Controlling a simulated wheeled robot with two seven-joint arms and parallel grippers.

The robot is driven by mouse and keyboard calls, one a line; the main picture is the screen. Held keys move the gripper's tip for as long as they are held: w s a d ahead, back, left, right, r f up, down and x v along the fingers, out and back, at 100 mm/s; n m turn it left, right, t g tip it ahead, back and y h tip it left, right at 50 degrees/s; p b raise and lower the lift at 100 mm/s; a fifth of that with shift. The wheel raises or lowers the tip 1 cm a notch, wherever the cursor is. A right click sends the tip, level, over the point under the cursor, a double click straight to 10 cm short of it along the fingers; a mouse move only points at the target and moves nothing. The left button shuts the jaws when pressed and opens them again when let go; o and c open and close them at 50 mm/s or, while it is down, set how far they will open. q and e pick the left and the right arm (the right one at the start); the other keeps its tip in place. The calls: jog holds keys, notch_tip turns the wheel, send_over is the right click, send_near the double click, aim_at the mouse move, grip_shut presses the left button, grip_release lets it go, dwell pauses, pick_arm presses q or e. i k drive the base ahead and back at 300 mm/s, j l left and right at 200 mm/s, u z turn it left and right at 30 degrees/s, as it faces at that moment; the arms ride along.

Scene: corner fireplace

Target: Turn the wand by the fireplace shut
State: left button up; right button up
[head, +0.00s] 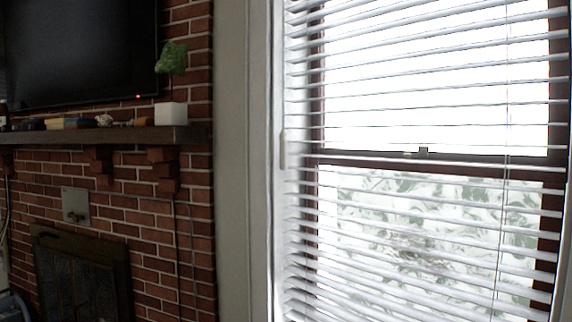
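White window blinds (420,215) hang over the window, right of the brick fireplace. Their slats are tilted open, and bright light and the outdoors show between them. A short pale upright piece (283,149) shows at the left edge of the blinds, on the fireplace side; I cannot tell whether it is the wand. A thin cord or rod (505,120) hangs down in front of the slats on the right side. Neither of my grippers is in view.
The brick fireplace (150,230) has a wooden mantel (95,136) with a white plant pot (171,114) and small items on it. A dark screen (75,50) is above. A metal plate (76,205) and a dark firebox door (82,275) are below. Pale window trim (235,170) separates bricks and blinds.

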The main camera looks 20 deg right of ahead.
aim_at(284, 137)
jog(key=i+j+z, duration=0.1)
jog(key=z, duration=0.35)
jog(key=j+z, duration=0.1)
jog(key=z, duration=0.3)
jog(key=i+j+z, duration=0.1)
jog(key=z, duration=0.35)
jog(key=j+z, duration=0.2)
jog(key=z, duration=0.2)
jog(key=j+z, duration=0.15)
jog(key=z, duration=0.3)
jog(key=j+z, duration=0.15)
jog(key=j, duration=0.35)
jog(key=k+j+z, duration=0.2)
jog(key=j, duration=0.25)
jog(key=j+z, duration=0.15)
jog(key=j, duration=0.3)
jog(key=k+j+z, duration=0.2)
jog(key=j, duration=0.6)
jog(key=k+j, duration=0.1)
jog(key=j, duration=0.25)
